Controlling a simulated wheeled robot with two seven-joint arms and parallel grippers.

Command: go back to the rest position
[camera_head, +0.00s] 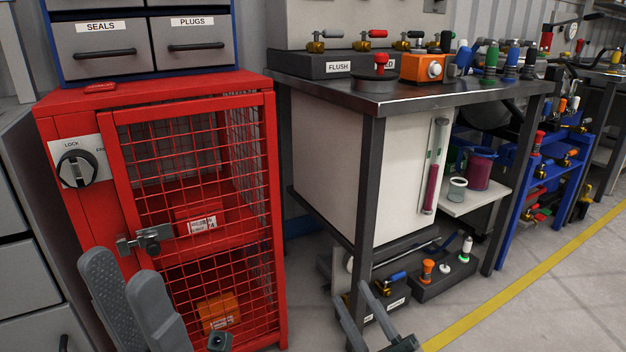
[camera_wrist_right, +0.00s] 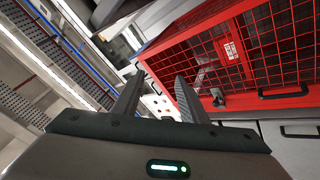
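My left gripper (camera_head: 122,275) is at the lower left of the head view, in front of the red cabinet. Its two grey fingers point up and stand apart with nothing seen between them. My right gripper (camera_head: 355,292) is at the bottom centre of the head view, in front of the workbench's lower part. In the right wrist view its two fingers (camera_wrist_right: 160,80) are clearly apart and empty. Neither gripper is seen touching anything.
A red mesh cabinet (camera_head: 90,215) with a lock knob (camera_head: 77,168) and latch stands close at left. A dark-topped workbench (camera_head: 400,97) stands right of it, and a blue rack (camera_head: 527,207) farther right. Free floor (camera_head: 530,300) with a yellow line lies at lower right.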

